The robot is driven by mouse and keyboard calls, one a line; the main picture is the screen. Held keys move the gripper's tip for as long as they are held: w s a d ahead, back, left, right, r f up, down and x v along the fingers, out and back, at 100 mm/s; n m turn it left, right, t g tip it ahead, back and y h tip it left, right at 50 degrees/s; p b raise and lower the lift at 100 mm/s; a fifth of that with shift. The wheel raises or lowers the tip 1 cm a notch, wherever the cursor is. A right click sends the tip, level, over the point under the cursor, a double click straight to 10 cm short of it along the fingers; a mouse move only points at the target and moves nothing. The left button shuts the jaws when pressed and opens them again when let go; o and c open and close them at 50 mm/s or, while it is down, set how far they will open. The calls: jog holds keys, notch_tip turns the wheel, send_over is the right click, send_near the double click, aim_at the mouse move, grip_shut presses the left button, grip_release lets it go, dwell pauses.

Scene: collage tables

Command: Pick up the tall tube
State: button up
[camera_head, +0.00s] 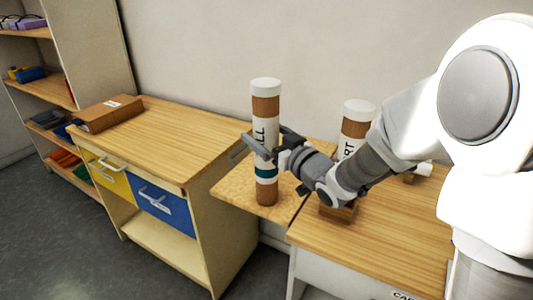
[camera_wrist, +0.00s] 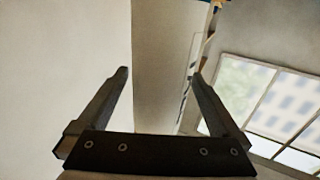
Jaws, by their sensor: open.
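The tall tube (camera_head: 266,107) is a brown cylinder with white cap, white label and a teal band. It stands upright on a light wooden surface (camera_head: 233,187) between the two tables. My gripper (camera_head: 263,140) is open and reaches leftward at the tube's mid-height. In the head view its fingers overlap the tube, hiding part of the label. The wrist view shows the spread fingers (camera_wrist: 160,80) with a pale upright panel beyond them and no clear tube between them. I cannot tell whether the fingers stand around the tube or in front of it.
A shorter tube (camera_head: 358,125) stands behind my arm, partly hidden by it. The right table (camera_head: 375,240) lies under my arm. A left table (camera_head: 165,135) carries a brown box (camera_head: 108,115). A shelf unit (camera_head: 92,45) stands far left.

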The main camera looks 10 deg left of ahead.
jog(key=shift+x, duration=1.25)
grip_shut()
